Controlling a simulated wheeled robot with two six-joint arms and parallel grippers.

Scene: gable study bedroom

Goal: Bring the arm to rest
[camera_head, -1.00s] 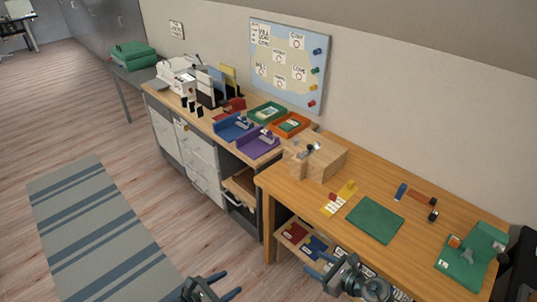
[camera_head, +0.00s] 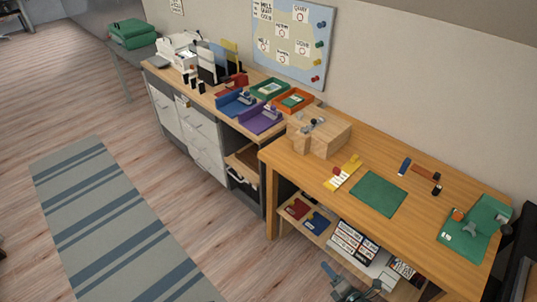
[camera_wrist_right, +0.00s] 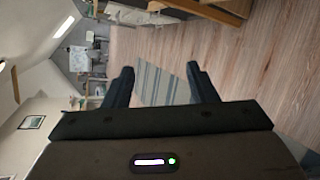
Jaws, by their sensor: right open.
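My right gripper (camera_head: 345,282) is at the bottom edge of the head view, in front of the desk's low shelf. In the right wrist view its two fingers (camera_wrist_right: 160,84) stand wide apart with nothing between them. Beyond them lie the wood floor and the striped rug. My left gripper is not in the head view.
The wooden desk (camera_head: 330,188) holds a green mat (camera_head: 378,194), a wooden box (camera_head: 320,132) and a green stand (camera_head: 475,230). Its lower shelf (camera_head: 330,240) carries books. Drawers (camera_head: 190,135) stand to the left. The striped rug (camera_head: 110,220) and floor are clear.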

